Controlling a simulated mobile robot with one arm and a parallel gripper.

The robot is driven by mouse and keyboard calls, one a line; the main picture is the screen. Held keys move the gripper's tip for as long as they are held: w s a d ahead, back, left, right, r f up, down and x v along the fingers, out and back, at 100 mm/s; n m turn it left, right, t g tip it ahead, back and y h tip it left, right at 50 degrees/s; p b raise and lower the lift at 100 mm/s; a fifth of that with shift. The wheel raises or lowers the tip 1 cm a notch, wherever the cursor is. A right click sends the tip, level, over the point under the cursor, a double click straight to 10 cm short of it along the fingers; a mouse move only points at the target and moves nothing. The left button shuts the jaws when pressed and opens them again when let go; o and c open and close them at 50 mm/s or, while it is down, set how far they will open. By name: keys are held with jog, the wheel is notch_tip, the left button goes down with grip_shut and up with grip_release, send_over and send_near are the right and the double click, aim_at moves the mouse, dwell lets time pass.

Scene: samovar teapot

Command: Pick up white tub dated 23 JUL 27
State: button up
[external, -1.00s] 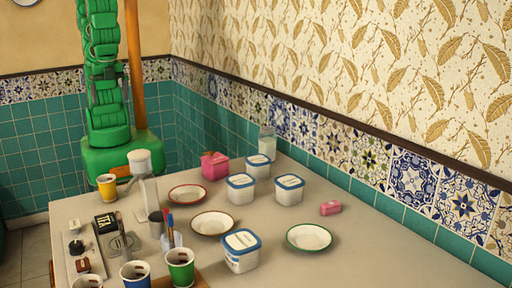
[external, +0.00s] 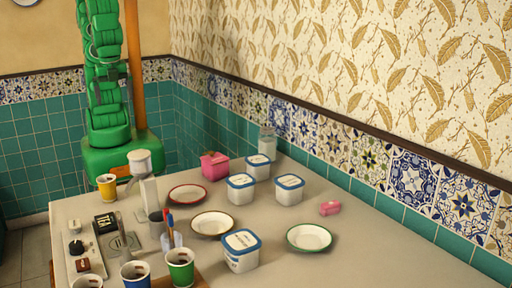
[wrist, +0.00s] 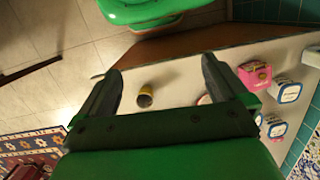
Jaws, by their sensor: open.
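Several white tubs with blue lids stand on the table. In the external view, one is at the back (external: 258,171), one at middle left (external: 240,193), one at middle right (external: 288,194), and one nearer the camera (external: 240,261). Their lids carry labels, but the print is too small to read, so I cannot tell which is dated 23 JUL 27. In the wrist view, tubs show at the right edge (wrist: 289,93) and below it (wrist: 276,130). My gripper (wrist: 160,64) is open and empty, well to the left of these tubs in that view.
A pink box (external: 214,166), plates (external: 309,238), a pink block (external: 330,208) and a tall clear container (external: 267,143) stand around the tubs. Several cups (external: 180,266) and a tray edge are near the front. The table's right side is clear; the tiled wall (external: 350,160) borders it.

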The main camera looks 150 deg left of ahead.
jog(key=w+a+f+m+g+y, duration=0.1)
jog(key=w+a+f+m+y, duration=0.1)
jog(key=w+a+m+y, duration=0.5)
jog(key=w+a+f+m, duration=0.1)
jog(key=w+a+f, duration=0.3)
jog(key=w, duration=0.8)
jog(key=w+a+f+m+g+y, duration=0.1)
jog(key=w+a+m+y, duration=0.25)
jog(key=w+a, duration=0.45)
jog(key=w+f+m+t+y, duration=0.1)
jog(key=w+f+m+y, duration=0.25)
jog(key=w+f, duration=0.4)
send_near(237, 180)
jog(key=shift+s+a, duration=0.15)
jog(key=shift+a, duration=0.45)
jog(key=shift+s+a+f, duration=0.1)
jog(key=shift+a+f, duration=0.05)
jog(key=shift+a, duration=0.45)
jog(key=shift+x, duration=3.15)
jog(key=shift+f, duration=0.15)
jog(key=shift+c, duration=0.5)
